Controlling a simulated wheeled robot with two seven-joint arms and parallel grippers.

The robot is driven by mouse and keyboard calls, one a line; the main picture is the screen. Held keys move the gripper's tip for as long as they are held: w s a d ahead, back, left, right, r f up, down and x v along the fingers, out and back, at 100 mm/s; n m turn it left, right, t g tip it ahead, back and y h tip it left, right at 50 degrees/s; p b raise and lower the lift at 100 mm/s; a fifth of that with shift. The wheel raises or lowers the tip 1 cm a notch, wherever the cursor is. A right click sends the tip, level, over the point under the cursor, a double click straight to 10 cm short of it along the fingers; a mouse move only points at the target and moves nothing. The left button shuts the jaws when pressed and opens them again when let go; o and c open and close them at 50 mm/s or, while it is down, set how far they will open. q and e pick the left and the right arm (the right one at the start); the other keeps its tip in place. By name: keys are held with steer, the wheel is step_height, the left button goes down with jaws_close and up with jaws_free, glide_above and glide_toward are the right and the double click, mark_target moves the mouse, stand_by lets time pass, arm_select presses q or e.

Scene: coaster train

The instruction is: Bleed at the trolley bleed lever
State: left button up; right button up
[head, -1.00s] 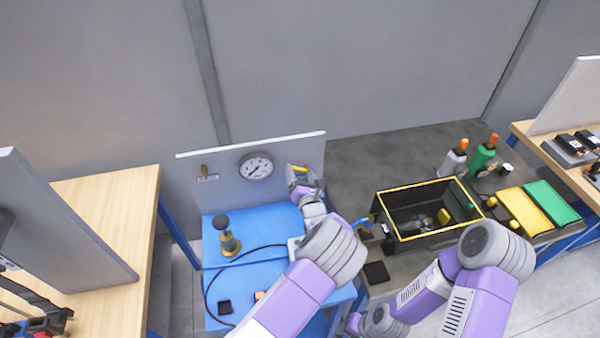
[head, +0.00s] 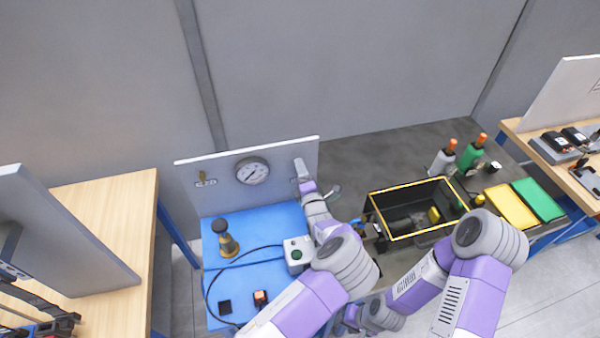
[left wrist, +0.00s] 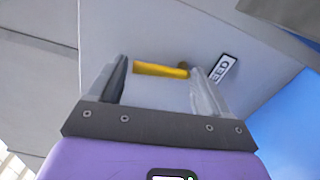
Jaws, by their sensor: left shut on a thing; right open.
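The bleed lever (left wrist: 160,70) is a yellow handle on the grey upright panel of the blue trolley, beside a label (left wrist: 222,69) on which "EED" can be read. My left gripper (head: 301,168) is at the right end of this panel. In the left wrist view its two fingers (left wrist: 160,82) are on either side of the yellow handle, shut on it. In the head view the gripper hides the lever. A round gauge (head: 251,171) sits on the panel to the left. My right arm is folded at the lower right; its gripper is open, mostly hidden behind my left arm.
On the blue trolley top (head: 265,222) stand a brass fitting with a black knob (head: 227,240), a white box with a green button (head: 297,254) and a black cable. A yellow-rimmed black crate (head: 415,208) stands to the right. A wooden bench (head: 105,205) is at the left.

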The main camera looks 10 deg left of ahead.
arm_select(q)
steer(key=shift+w+d+m, duration=0.1)
steer(key=shift+d+m, duration=0.05)
steer(key=shift+m, duration=0.75)
steer(key=o, duration=1)
steer(key=shift+d, duration=0.1)
steer(key=v, duration=0.7)
steer(key=shift+s, duration=0.3)
